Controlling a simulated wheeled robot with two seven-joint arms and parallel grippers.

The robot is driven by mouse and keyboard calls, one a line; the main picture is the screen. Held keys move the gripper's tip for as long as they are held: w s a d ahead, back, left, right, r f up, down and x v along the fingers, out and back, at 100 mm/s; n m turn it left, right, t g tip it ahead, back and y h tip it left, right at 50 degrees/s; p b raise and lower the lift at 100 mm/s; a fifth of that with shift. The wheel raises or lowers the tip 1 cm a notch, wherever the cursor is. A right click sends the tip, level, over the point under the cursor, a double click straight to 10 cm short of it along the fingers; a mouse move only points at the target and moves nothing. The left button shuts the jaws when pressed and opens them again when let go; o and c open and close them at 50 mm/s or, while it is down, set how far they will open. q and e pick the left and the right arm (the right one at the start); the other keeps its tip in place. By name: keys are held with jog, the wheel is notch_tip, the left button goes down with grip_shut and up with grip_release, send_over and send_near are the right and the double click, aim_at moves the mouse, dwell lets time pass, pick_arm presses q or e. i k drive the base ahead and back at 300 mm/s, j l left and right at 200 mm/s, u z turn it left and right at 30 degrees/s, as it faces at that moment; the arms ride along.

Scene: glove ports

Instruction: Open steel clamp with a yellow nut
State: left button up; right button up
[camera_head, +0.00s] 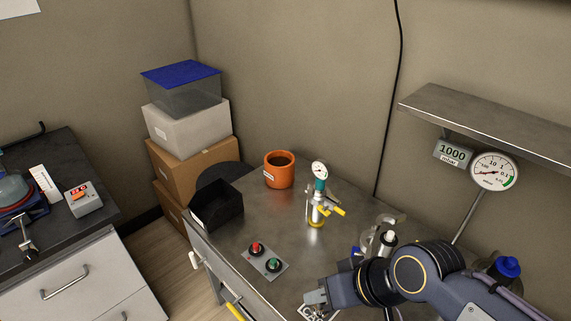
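A small steel fitting (315,208) stands upright on the steel table, with a teal part and a round white gauge (319,170) on top. Yellow parts (338,211) stick out on its right side, and a yellow ring shows near its base. The steel clamp and its yellow nut are too small to tell apart from these parts. My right gripper (314,299) is at the bottom of the view, in front of the fitting and apart from it. Its fingers are too small to show whether they are open. My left gripper is not in view.
An orange pot (279,170) and a black bin (216,206) stand on the steel table (248,215). A box with red and green buttons (264,261) lies nearer. Glassware (385,232) stands behind my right arm. A shelf (490,125) with a gauge is at right.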

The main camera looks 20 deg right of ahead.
aim_at(316, 201)
jog(key=z, duration=1.2)
jog(key=i+j, duration=0.1)
jog(key=j, duration=0.5)
jog(key=i+j, duration=0.1)
jog(key=j, duration=0.45)
jog(key=j+z, duration=0.1)
jog(key=j, duration=0.5)
jog(key=i, duration=0.05)
